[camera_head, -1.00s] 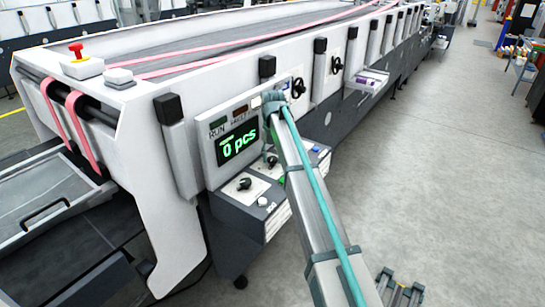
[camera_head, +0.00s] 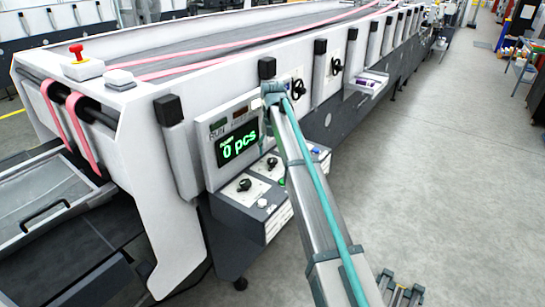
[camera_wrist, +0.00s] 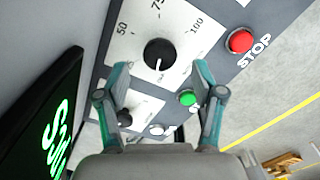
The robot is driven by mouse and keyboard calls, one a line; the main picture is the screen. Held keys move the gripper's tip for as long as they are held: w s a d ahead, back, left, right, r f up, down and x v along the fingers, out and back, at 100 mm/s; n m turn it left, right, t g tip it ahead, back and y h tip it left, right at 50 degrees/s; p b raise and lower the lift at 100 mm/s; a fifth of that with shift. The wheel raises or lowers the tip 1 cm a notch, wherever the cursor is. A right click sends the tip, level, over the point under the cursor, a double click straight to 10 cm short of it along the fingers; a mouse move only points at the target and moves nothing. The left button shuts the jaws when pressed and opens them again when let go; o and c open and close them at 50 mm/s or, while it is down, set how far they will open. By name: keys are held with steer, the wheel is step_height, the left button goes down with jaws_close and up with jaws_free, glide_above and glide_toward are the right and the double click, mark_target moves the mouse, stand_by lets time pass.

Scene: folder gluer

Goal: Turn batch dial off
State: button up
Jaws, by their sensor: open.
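In the wrist view my gripper (camera_wrist: 161,65) is open, its two teal-and-grey fingers apart. A black round dial (camera_wrist: 159,51) with a white pointer mark, on a white plate reading 50, 75 and 100, shows between and beyond the fingertips. No contact is visible. A second black knob (camera_wrist: 123,118) on another white plate is partly hidden by the left finger. The head view shows the nearer knob (camera_head: 244,184) and the farther knob (camera_head: 272,163) on the grey control box. No readable label tells which is the batch dial. In that view my arm mostly hides the gripper.
Near the dials are a green button (camera_wrist: 187,98), a red STOP button (camera_wrist: 240,40) and a white button (camera_wrist: 157,129). The green "0 pcs" display (camera_head: 238,146) stands upright behind the box. A red emergency button (camera_head: 76,50) tops the machine's corner. Floor at right is mostly clear.

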mark_target(273, 160)
step_height(273, 160, up, 9)
steer(key=shift+f, duration=0.2)
stand_by(0.3)
